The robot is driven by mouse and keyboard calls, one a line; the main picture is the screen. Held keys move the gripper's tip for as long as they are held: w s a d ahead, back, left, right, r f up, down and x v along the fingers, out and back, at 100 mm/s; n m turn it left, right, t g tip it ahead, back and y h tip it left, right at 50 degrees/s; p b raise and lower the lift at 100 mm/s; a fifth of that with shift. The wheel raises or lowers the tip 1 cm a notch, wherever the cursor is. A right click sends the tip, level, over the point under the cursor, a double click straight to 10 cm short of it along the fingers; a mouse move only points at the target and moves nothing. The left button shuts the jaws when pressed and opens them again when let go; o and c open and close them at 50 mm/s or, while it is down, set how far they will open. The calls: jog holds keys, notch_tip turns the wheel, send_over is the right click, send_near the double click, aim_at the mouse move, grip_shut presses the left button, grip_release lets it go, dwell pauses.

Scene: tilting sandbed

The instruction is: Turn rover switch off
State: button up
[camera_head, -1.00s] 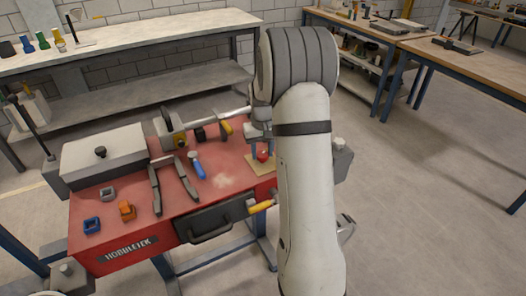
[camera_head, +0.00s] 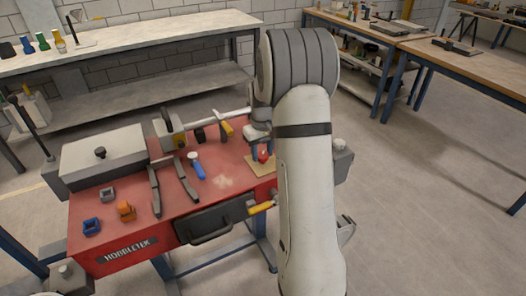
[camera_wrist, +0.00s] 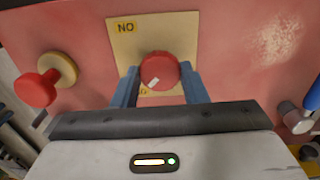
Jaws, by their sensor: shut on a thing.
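The rover switch is a round red knob (camera_wrist: 158,70) with a white mark near its lower left, on a beige plate (camera_wrist: 124,47). The plate reads "ON", upside down in the wrist view; the lettering at its other end is mostly hidden by the knob and fingers. My gripper (camera_wrist: 160,82) has one blue finger on each side of the knob and is shut on it. In the head view the knob (camera_head: 263,156) shows small on the plate (camera_head: 257,170), at the right end of the red bench top, with my gripper (camera_head: 264,147) over it.
A second red knob on a yellowish base (camera_wrist: 36,88) stands left of the plate in the wrist view.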

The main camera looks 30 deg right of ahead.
aim_at(262, 154)
jog(key=o, duration=1)
jog(key=shift+c, duration=0.2)
jog(key=shift+r, duration=3.95)
